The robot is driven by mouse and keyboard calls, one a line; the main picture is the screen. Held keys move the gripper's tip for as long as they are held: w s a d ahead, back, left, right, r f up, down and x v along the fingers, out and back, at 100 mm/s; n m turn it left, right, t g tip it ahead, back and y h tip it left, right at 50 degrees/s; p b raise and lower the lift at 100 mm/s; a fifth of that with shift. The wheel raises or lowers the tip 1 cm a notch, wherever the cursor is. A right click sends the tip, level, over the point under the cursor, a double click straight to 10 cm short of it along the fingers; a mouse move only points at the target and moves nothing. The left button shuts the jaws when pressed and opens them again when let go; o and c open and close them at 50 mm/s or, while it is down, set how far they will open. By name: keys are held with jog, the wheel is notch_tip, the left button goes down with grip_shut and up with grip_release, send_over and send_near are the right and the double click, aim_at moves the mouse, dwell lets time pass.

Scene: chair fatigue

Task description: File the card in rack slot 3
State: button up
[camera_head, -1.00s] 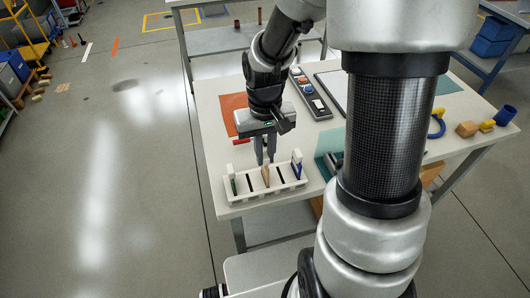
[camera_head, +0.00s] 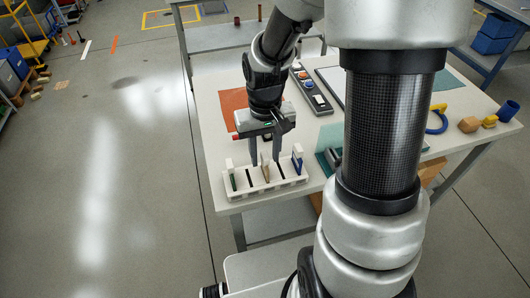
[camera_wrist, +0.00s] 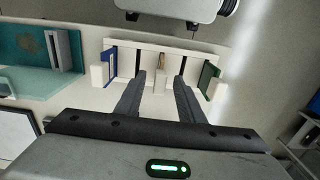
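The white rack (camera_head: 262,192) stands on the near left part of the table, with a row of slots; it also shows in the wrist view (camera_wrist: 190,48). A tan card (camera_head: 266,171) stands upright in the middle slot, and it also shows in the wrist view (camera_wrist: 162,62). My gripper (camera_head: 265,160) is open above the rack, with one finger on each side of the tan card and gaps between. In the wrist view my gripper (camera_wrist: 161,74) has nothing between its fingertips but the view of the card. The card's lower edge is hidden in the rack.
A green card (camera_head: 233,181) and a blue card (camera_head: 297,164) fill the rack's end slots; the slots beside the tan card look empty. An orange mat (camera_head: 232,103) and a button panel (camera_head: 310,90) lie behind. A teal holder (camera_head: 327,160) stands right of the rack.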

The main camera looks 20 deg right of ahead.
notch_tip(320, 180, up, 18)
jog(key=p, duration=0.2)
jog(key=shift+f, duration=0.25)
dwell(0.4)
jog(key=s+r+t+p, duration=0.5)
jog(key=s+r, duration=0.6)
jog(key=shift+s+t, duration=0.3)
jog(key=shift+s, duration=0.05)
jog(key=shift+d+r, duration=0.1)
jog(key=shift+d, duration=0.05)
jog(key=shift+c, duration=0.5)
